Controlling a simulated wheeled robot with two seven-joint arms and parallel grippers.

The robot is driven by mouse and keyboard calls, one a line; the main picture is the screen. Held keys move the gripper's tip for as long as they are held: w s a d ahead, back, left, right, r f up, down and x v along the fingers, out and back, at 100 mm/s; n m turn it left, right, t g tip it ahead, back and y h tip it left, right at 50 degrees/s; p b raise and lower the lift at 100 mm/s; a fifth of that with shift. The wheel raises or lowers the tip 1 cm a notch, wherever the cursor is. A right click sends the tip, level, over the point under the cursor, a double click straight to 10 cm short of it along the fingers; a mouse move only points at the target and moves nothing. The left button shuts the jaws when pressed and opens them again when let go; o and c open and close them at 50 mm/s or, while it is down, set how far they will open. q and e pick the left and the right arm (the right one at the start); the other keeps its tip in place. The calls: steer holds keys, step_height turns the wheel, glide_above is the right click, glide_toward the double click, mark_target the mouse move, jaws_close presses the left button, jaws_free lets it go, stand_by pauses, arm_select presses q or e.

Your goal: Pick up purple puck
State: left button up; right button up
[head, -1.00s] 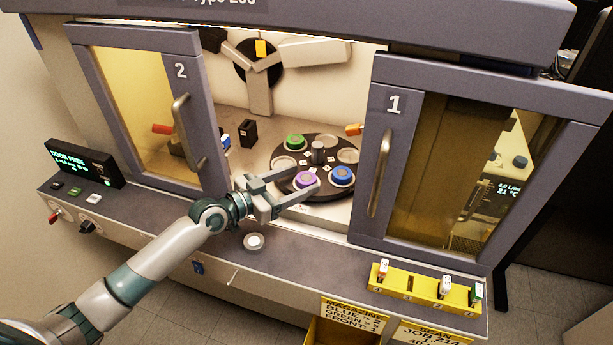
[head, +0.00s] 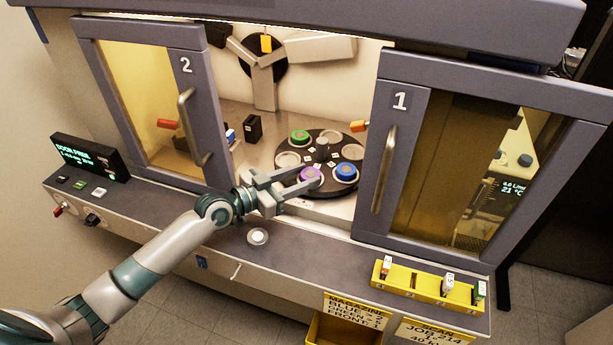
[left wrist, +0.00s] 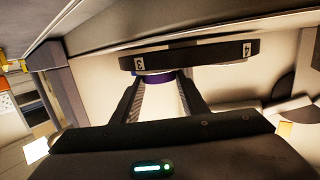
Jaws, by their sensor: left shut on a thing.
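The purple puck (head: 309,174) sits in a front slot of the round black carousel (head: 330,191), inside the open machine between the two doors. My left gripper (head: 304,178) reaches in from the left with its fingers on either side of the puck, shut on it. In the left wrist view, the purple puck (left wrist: 154,77) shows between the fingertips of my gripper (left wrist: 158,84), at the rim of the carousel (left wrist: 200,53). The puck still appears at slot level; I cannot tell whether it is raised. My right gripper is not in view.
A blue puck (head: 346,171) sits close to the right of the purple one, and a green puck (head: 299,137) is behind. Door 2 (head: 187,110) and door 1 (head: 388,150) flank the opening. A yellow rack (head: 425,284) and a white round button (head: 257,237) are on the front ledge.

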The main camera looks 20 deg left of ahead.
arm_select(q)
step_height(320, 180, up, 10)
steer(key=b, duration=0.1)
stand_by(0.4)
steer(key=shift+o, duration=0.6)
jaws_close()
